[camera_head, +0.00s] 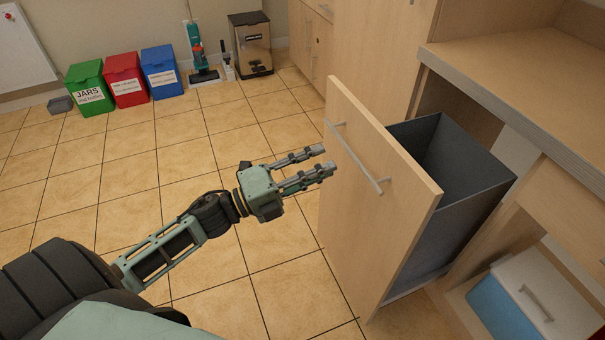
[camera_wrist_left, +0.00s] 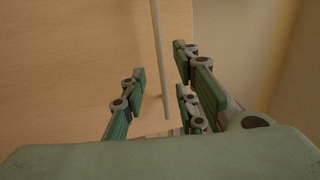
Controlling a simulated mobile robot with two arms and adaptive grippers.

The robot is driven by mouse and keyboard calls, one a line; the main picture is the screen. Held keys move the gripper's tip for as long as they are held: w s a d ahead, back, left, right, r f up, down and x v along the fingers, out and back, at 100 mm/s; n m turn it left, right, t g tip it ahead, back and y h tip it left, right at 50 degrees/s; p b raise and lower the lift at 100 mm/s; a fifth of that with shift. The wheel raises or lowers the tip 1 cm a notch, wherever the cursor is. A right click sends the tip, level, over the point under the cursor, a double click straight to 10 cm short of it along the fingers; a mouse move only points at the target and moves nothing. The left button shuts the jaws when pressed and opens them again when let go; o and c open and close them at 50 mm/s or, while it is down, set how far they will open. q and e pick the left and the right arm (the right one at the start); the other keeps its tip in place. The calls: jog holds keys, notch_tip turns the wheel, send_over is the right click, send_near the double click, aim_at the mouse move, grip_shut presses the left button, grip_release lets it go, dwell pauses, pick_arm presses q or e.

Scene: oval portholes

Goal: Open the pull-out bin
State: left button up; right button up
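The pull-out bin stands well out of the cabinet, its pale wooden front panel (camera_head: 375,190) facing left and the dark grey bin (camera_head: 455,165) behind it. A long bar handle (camera_head: 362,160) runs across the upper part of the panel. My left gripper (camera_head: 328,160) is just left of the panel, near the handle's far end, with its fingers apart. In the left wrist view the handle (camera_wrist_left: 160,60) shows between the spread fingers of the left gripper (camera_wrist_left: 160,90), and no finger is closed on it. My right gripper is not in view.
A wooden counter (camera_head: 530,80) is above the bin at right. A white-lidded blue container (camera_head: 545,300) sits low at right. Green (camera_head: 88,87), red (camera_head: 125,80) and blue (camera_head: 162,72) bins stand by the far wall. The tiled floor at left is clear.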

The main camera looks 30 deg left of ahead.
pick_arm(q)
jog(key=shift+v, duration=1.9)
jog(key=shift+f, duration=0.1)
